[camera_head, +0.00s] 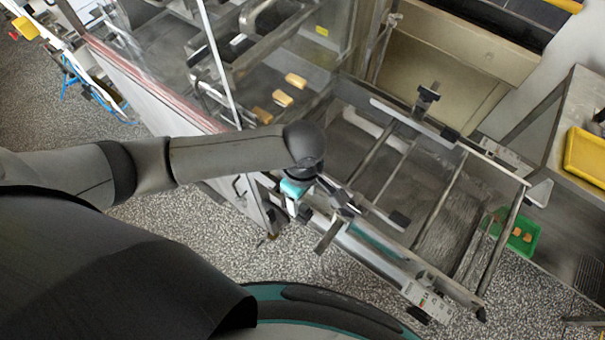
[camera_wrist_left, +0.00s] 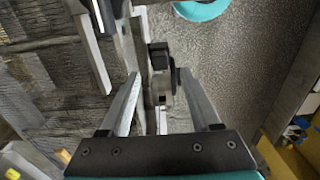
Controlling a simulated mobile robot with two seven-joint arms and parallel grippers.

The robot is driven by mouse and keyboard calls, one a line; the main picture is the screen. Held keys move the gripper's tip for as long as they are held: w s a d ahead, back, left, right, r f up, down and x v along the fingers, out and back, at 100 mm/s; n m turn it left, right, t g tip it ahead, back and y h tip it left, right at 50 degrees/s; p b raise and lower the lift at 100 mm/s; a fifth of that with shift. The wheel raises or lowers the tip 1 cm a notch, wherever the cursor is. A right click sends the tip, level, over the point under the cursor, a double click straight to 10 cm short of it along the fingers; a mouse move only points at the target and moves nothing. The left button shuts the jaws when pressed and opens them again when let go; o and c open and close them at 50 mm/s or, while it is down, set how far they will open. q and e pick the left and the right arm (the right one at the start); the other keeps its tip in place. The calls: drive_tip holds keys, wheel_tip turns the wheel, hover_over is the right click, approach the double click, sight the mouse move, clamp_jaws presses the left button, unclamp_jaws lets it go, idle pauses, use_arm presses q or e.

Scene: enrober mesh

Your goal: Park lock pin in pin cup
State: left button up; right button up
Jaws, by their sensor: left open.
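My left gripper (camera_head: 338,222) is open over the near side rail of the metal conveyor frame (camera_head: 432,215). In the left wrist view its two fingers (camera_wrist_left: 161,75) stand apart, on either side of a small black block with a rounded grey part (camera_wrist_left: 160,58) at the rail. This may be the lock pin or its mount; I cannot tell which. The fingers do not clearly touch it. A similar black fitting (camera_head: 427,97) stands on the far rail. I cannot make out the pin cup. My right gripper is not in view.
Clear machine panels (camera_head: 207,62) stand left of the frame, with several tan pieces (camera_head: 283,98) inside. A green tray (camera_head: 516,232) with tan pieces sits at the frame's right end. A yellow tray (camera_head: 585,158) lies on a side table. Speckled floor (camera_head: 300,262) is open in front.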

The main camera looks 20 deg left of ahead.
use_arm(q)
wheel_tip(320, 180, up, 11)
drive_tip(key=shift+r, duration=0.2)
